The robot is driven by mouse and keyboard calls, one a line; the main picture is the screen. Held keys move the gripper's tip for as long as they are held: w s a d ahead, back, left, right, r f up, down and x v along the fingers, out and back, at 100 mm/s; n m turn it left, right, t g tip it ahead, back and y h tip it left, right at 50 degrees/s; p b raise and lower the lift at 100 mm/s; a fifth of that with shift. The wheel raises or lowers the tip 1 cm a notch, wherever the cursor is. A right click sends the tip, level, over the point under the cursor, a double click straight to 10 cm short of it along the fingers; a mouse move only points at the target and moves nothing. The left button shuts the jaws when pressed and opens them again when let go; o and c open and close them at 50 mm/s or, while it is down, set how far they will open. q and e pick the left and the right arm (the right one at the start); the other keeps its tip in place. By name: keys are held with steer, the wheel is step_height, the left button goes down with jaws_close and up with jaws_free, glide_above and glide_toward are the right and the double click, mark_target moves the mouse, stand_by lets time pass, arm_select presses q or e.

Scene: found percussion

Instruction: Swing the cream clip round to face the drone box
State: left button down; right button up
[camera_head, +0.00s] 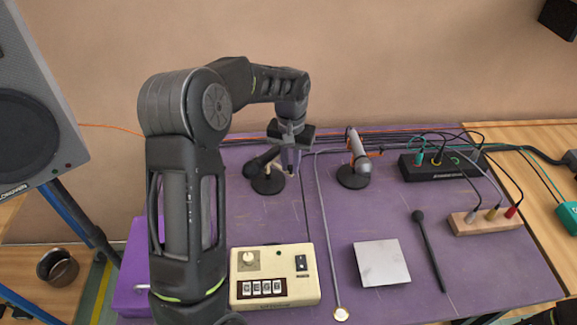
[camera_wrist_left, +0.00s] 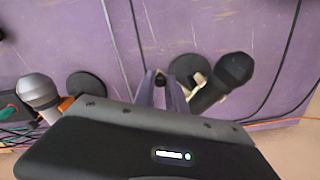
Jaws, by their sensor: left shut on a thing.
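The cream clip (camera_wrist_left: 199,79) sits beside a dark microphone (camera_wrist_left: 234,69) on a round black stand base (camera_wrist_left: 187,66) in the left wrist view. In the head view the dark microphone (camera_head: 260,161) tilts with its head to the lower left above its base (camera_head: 268,184); the clip is mostly hidden by my fingers. My left gripper (camera_head: 291,160) points down there, shut on the clip; its fingers also show in the wrist view (camera_wrist_left: 165,92). The cream box with a knob, a switch and letter tiles (camera_head: 275,290), seemingly the drone box, lies front-left on the purple table. My right gripper is not visible.
A silver microphone (camera_head: 358,152) stands to the right of the clip. A grey square plate (camera_head: 381,263), a black beater (camera_head: 430,250), a black cable box (camera_head: 438,166) and a wooden jack block (camera_head: 485,220) lie further right. Cables run along the table's back.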

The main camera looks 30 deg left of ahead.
arm_select(q)
steer(key=shift+w+a+n, duration=0.4)
steer(key=shift+w+n, duration=0.45)
steer(key=shift+n, duration=0.6)
steer(key=shift+w+a+n, duration=0.45)
steer(key=shift+w+n, duration=0.45)
steer(key=shift+n, duration=0.6)
steer(key=shift+w+a+n, duration=0.4)
steer(key=shift+w+n, duration=0.45)
steer(key=shift+n, duration=0.6)
steer(key=shift+a+r, duration=0.1)
steer(key=c, duration=1.4)
jaws_free()
steer(key=shift+o, duration=0.2)
step_height(320, 180, up, 8)
steer(key=shift+b, duration=0.4)
steer(key=shift+f, duration=0.25)
